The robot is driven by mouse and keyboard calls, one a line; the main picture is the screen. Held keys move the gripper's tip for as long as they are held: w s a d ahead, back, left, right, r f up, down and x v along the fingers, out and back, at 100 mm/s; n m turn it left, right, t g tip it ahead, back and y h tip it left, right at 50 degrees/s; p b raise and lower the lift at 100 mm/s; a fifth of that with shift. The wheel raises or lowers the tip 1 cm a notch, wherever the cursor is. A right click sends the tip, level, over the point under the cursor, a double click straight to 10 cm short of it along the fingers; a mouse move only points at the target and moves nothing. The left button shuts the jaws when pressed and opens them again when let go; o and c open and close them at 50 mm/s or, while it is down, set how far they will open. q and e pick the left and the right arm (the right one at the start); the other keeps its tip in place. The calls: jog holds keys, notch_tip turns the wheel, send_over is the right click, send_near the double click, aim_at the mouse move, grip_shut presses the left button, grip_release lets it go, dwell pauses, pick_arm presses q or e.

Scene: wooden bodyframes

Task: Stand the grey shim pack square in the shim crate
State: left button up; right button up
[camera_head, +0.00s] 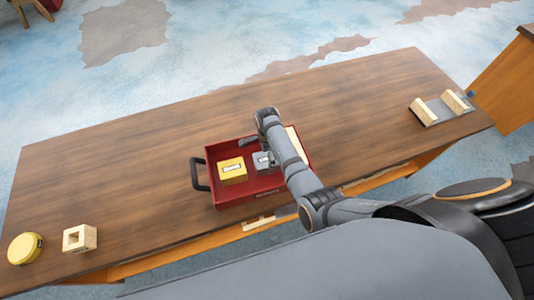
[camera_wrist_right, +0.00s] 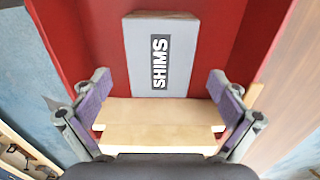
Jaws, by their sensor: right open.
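The grey shim pack (camera_head: 262,157) is in the red shim crate (camera_head: 262,199), partly hidden by my right arm in the head view. In the right wrist view the pack (camera_wrist_right: 142,60) shows its grey face with a SHIMS label and a pale edge at the top. Red crate walls (camera_wrist_right: 75,35) rise around it. My right gripper (camera_head: 268,142) is over the crate. In the wrist view its fingers (camera_wrist_right: 160,92) are apart, one on each side of the pack's near end, with nothing gripped. My left gripper is out of view.
A yellow labelled pack (camera_head: 232,171) stands left of the grey one in the crate. Pale wood (camera_head: 297,143) shows at the crate's right side. A yellow round tin (camera_head: 24,248) and wooden block (camera_head: 80,238) are far left; a grey-based holder (camera_head: 432,112) is far right.

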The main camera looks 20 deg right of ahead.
aim_at(267, 159)
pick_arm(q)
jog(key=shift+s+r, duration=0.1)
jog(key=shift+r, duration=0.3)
pick_arm(e)
notch_tip(267, 159, up, 6)
jog(key=shift+f, duration=0.1)
